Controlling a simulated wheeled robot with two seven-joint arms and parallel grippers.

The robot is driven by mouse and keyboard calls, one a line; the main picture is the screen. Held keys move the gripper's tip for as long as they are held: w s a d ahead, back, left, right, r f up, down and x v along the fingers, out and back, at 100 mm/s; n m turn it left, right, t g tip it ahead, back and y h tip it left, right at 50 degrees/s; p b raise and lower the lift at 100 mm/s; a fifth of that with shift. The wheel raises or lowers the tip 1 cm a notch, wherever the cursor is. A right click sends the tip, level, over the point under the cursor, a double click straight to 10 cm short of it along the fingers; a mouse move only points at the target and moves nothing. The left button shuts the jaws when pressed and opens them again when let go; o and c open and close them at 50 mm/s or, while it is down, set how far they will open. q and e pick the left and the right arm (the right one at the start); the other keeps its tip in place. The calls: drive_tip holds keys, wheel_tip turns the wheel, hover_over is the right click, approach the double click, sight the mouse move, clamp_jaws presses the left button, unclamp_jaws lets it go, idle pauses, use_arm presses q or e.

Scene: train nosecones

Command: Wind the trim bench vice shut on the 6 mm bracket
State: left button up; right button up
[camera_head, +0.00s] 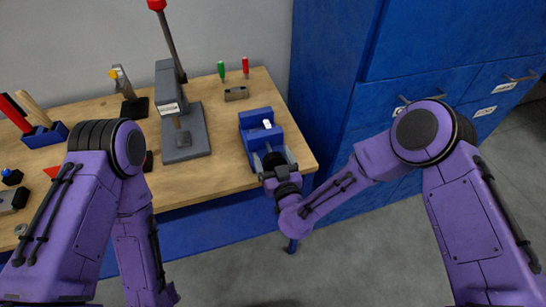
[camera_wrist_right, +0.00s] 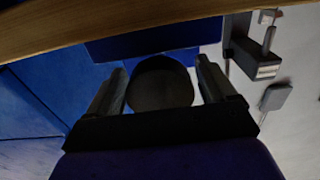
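The blue bench vice (camera_head: 255,122) stands near the right front corner of the wooden bench. A small pale piece, seemingly the bracket (camera_head: 267,123), shows at the top of its jaws; whether the jaws touch it is too small to tell. My right gripper (camera_head: 274,160) is at the front end of the vice. In the right wrist view its two fingers (camera_wrist_right: 160,85) stand on either side of a dark round knob (camera_wrist_right: 160,82), with narrow gaps at its sides, so it looks open around the knob. My left gripper is out of view below the picture.
An arbor press (camera_head: 182,130) with a red-tipped lever stands left of the vice. A grey-brown block (camera_head: 236,94) and green (camera_head: 221,70) and red (camera_head: 245,67) handled tools are behind. Blue cabinets (camera_head: 420,80) rise at the right. Bench space between press and vice is clear.

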drive_tip(key=c, duration=0.8)
drive_tip(key=m+b, duration=0.3)
drive_tip(key=shift+f+m, duration=0.15)
drive_tip(key=shift+m, duration=0.25)
drive_tip(key=shift+o, duration=0.2)
drive_tip(key=shift+m+b, duration=0.35)
drive_tip(key=shift+m, duration=0.35)
drive_tip(key=shift+o, duration=0.2)
drive_tip(key=shift+s+m+b, duration=0.2)
drive_tip(key=shift+m+b, duration=0.15)
drive_tip(key=shift+m, duration=0.35)
